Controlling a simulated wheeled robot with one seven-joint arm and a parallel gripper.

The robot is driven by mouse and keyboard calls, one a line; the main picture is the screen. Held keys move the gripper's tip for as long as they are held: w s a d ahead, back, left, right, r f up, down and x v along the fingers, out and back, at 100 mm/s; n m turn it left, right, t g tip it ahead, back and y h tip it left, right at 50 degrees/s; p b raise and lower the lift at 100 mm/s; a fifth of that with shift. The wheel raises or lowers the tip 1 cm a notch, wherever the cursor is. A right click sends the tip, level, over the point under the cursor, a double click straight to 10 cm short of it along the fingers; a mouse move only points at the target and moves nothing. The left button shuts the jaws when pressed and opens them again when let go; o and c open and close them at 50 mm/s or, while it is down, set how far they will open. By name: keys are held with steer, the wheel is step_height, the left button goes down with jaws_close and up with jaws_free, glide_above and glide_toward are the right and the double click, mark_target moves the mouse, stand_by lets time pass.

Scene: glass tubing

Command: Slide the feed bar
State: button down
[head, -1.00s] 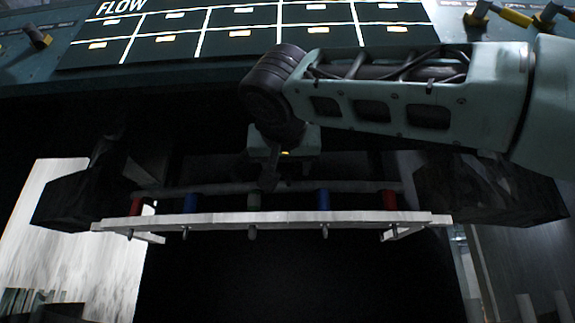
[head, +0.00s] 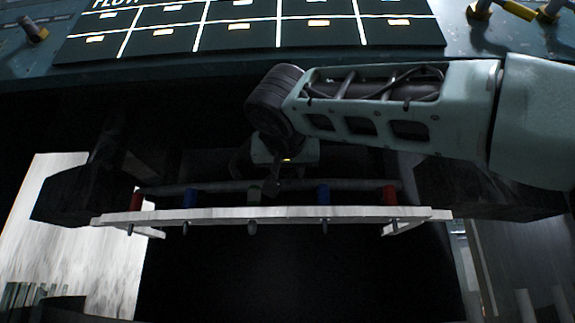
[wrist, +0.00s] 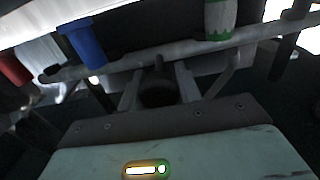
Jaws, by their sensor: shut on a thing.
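The feed bar (head: 350,185) is a long thin grey bar running left to right under the panel, just behind a pale rail (head: 285,214). My gripper (head: 270,189) reaches down to the bar near its middle and is shut on it. In the wrist view the grey bar (wrist: 105,67) crosses at a slant, and my fingers (wrist: 158,82) meet it near the middle. The exact contact is dark and hard to see. Red, blue and greenish pegs stand along the rail, including a blue peg (wrist: 82,40) and a green-and-white peg (wrist: 220,20) in the wrist view.
A panel marked FLOW (head: 250,30) hangs above my arm. Dark blocks flank the bar at the left (head: 75,195) and right (head: 480,190). Yellow-tipped handles (head: 510,12) sit at the upper right. The space below the rail is dark and looks open.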

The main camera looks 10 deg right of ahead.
steer(key=shift+w+d, duration=0.15)
steer(key=shift+w, duration=0.45)
steer(key=shift+r, duration=0.1)
steer(key=c, duration=1)
jaws_free()
steer(key=shift+w, duration=0.1)
steer(key=shift+c, duration=0.2)
steer(key=shift+s, duration=0.5)
steer(key=s+a+b, duration=0.3)
steer(key=s, duration=1.3)
steer(key=shift+a, duration=0.15)
steer(key=shift+s, duration=0.1)
